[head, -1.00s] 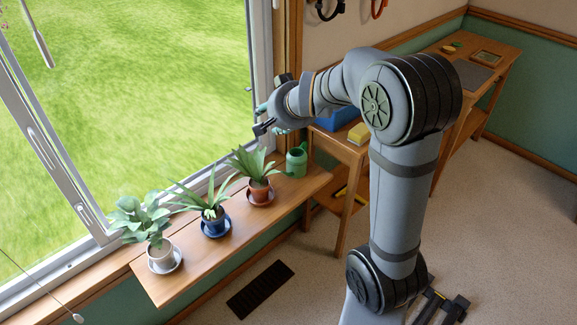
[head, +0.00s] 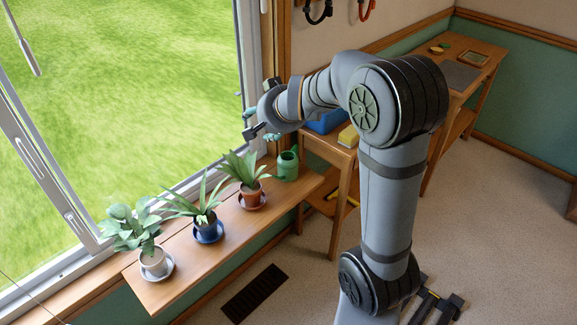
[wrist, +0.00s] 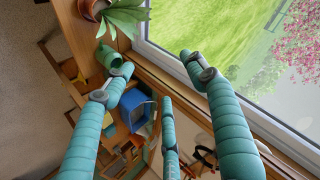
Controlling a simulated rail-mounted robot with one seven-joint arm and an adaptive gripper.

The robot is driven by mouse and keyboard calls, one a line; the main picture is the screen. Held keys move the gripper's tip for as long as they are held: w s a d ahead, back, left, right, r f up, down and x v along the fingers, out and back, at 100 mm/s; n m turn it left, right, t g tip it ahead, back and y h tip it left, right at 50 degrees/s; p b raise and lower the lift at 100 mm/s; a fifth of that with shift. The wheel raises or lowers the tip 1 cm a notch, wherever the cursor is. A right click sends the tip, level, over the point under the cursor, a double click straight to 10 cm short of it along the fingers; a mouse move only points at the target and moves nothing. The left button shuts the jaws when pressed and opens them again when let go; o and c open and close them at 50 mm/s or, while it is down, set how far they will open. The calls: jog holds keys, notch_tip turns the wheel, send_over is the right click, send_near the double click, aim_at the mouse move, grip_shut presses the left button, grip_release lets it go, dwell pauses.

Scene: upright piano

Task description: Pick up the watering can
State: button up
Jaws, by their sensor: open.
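The green watering can (head: 288,165) stands upright on the right end of the wooden window shelf (head: 262,222). In the wrist view the can (wrist: 109,57) shows at the upper left, just beyond the tip of one finger, which partly overlaps it. My gripper (head: 262,133) is above the shelf, up and left of the can in the head view. In the wrist view its teal fingers (wrist: 160,80) are spread wide with nothing between them. No contact with the can is visible.
Three potted plants stand in a row on the shelf; the nearest to the can is in a terracotta pot (head: 251,195). The window frame (head: 245,70) runs close behind. A small wooden table (head: 330,150) with a blue bin (head: 328,121) and yellow sponge (head: 348,136) stands right of the shelf.

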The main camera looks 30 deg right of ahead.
jog(key=o, duration=0.6)
jog(key=shift+o, duration=0.3)
